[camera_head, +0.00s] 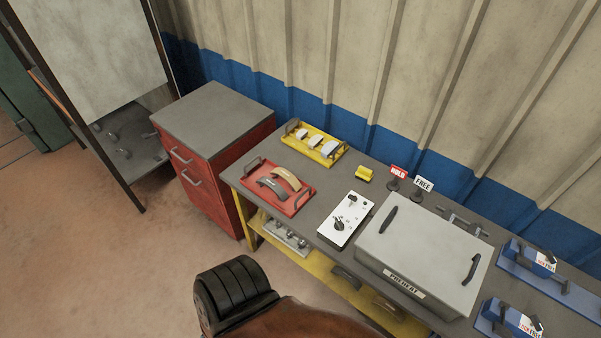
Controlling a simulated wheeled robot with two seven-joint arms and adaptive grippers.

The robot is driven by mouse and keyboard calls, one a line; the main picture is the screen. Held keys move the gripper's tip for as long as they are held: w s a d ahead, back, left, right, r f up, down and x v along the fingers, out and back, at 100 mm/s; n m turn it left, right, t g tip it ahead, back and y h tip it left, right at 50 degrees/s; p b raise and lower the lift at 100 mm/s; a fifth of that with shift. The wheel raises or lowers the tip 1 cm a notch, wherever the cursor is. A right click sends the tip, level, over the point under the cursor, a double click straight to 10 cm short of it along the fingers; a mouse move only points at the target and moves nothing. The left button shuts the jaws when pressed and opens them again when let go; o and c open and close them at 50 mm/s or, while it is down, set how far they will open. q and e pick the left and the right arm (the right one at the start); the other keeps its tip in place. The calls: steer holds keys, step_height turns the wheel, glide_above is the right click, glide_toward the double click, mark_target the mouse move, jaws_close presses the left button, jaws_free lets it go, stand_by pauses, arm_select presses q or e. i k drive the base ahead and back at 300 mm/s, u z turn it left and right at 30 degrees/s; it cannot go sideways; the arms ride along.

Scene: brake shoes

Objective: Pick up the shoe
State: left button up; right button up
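Neither my left nor my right gripper is in view.
A yellow tray (291,129) with whitish blocks stands behind. A white control panel (345,218), a grey box marked PREHEAT (428,252), HOLD and FREE signs and blue fixtures (528,257) fill the right. A black ribbed object (236,290) is in front; its identity is unclear.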

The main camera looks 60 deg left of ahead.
mark_target(272, 185)
steer(key=u, duration=1.65)
steer(key=k, duration=0.4)
steer(key=u, duration=0.55)
steer(key=i, duration=0.5)
steer(key=z, duration=0.05)
